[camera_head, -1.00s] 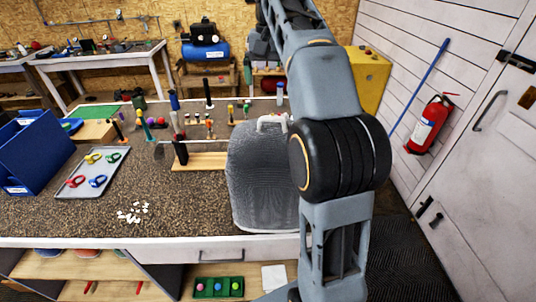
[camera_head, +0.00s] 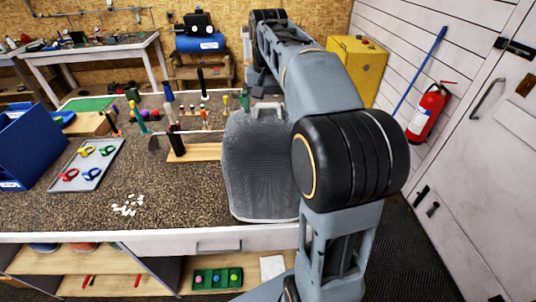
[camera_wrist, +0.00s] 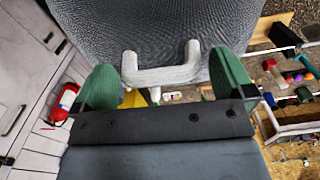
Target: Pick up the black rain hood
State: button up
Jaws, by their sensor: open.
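The rain hood (camera_head: 260,170) looks like a dark grey mesh-textured shell. It stands on the speckled worktop, partly hidden on its right by my arm. A pale grey U-shaped handle (camera_head: 266,107) is on its top. In the wrist view the hood (camera_wrist: 150,25) fills the upper middle, and its handle (camera_wrist: 165,75) points toward my gripper (camera_wrist: 167,84). The two green fingers are open, one on each side of the handle, with visible gaps. I cannot tell whether the handle lies fully between them in depth. My fingers are not clearly visible in the head view.
A wooden block with a dark-handled tool (camera_head: 177,142) stands just left of the hood. White bits (camera_head: 128,205) lie near the front edge. Open worktop lies between.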

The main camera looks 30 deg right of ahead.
jog(key=shift+f, duration=1.05)
jog(key=shift+c, duration=0.3)
jog(key=c, duration=1.1)
jog(key=shift+c, duration=0.2)
